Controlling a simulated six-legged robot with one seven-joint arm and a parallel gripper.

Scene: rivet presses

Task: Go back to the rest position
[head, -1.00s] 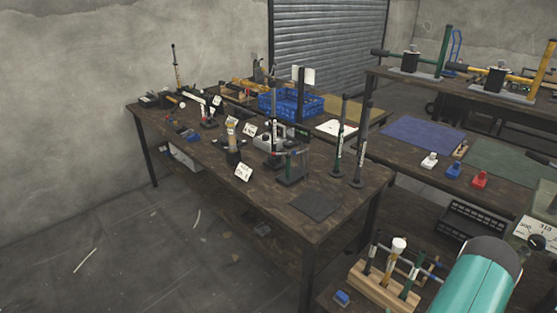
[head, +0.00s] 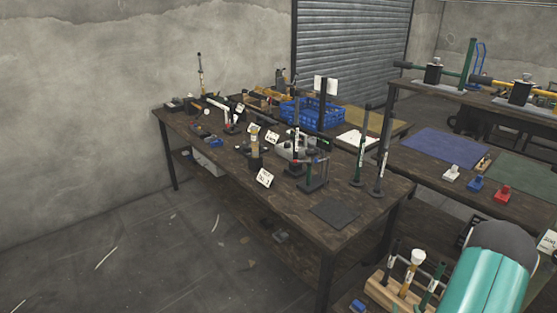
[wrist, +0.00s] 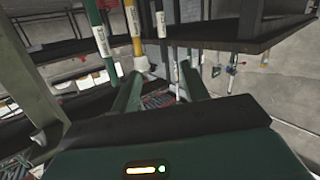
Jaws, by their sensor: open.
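My gripper (wrist: 158,88) shows in the wrist view, its two dark green fingers spread apart with nothing between them. Upright green, yellow and grey handles (wrist: 134,30) with white labels stand beyond the fingers. A teal and dark grey part of my arm fills the lower right of the head view. The gripper itself is not visible there.
A long wooden workbench (head: 285,215) carries tools, a blue crate (head: 305,115) and a dark mat (head: 334,212). A second bench at right holds a blue mat (head: 440,147) and small colored blocks. A wooden tool rack (head: 390,295) stands near my arm. Floor at left is mostly clear.

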